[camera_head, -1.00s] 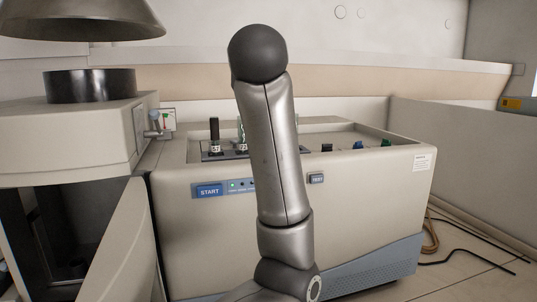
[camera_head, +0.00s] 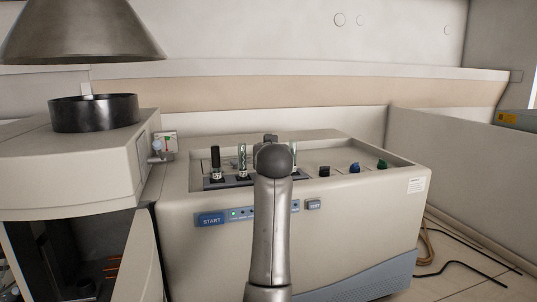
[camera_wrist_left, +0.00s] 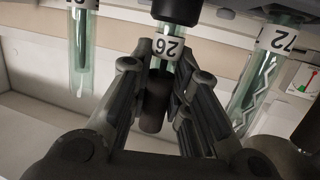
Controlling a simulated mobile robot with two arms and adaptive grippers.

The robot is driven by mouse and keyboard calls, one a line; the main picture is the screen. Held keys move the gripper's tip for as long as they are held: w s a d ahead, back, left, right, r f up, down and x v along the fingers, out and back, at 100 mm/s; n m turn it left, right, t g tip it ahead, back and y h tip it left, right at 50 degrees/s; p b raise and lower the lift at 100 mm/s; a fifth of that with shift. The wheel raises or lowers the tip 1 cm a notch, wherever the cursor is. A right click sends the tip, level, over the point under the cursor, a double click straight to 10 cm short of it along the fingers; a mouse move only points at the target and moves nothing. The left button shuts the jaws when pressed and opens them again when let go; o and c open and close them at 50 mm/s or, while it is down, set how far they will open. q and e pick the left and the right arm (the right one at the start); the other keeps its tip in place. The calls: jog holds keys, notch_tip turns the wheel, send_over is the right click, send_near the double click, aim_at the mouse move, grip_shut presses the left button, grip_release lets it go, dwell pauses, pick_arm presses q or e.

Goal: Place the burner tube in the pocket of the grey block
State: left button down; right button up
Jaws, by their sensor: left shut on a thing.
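My left gripper (camera_wrist_left: 165,64) is shut on a clear greenish tube (camera_wrist_left: 167,46) in the left wrist view. That tube has a white label that seems to read 26, with a dark part inside and a dark collar at the top of the picture. On either side hang two other tubes, one with a dark rod (camera_wrist_left: 80,52) and one with a zigzag line (camera_wrist_left: 247,88). In the head view my left arm hides most of the gripper and the held tube. A black-topped tube (camera_head: 216,160), a patterned tube (camera_head: 242,160) and another tube (camera_head: 293,158) stand upright there. I cannot make out the grey block for certain.
The beige instrument (camera_head: 350,240) has a START button (camera_head: 211,219) on its front. Black, blue and green knobs (camera_head: 354,168) sit at the right of its top. A cabinet (camera_head: 70,165) with a black ring (camera_head: 93,113) under a metal hood (camera_head: 80,30) stands at left.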

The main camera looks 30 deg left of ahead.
pick_arm(q)
jog(key=shift+f+p, duration=0.55)
jog(key=shift+f, duration=0.45)
pick_arm(e)
jog(key=shift+r, duration=0.95)
pick_arm(q)
jog(key=shift+f, duration=0.15)
jog(key=c, duration=1.4)
grip_release()
jog(key=shift+o, duration=0.2)
jog(key=shift+s, duration=0.1)
pick_arm(e)
jog(key=shift+f, duration=0.15)
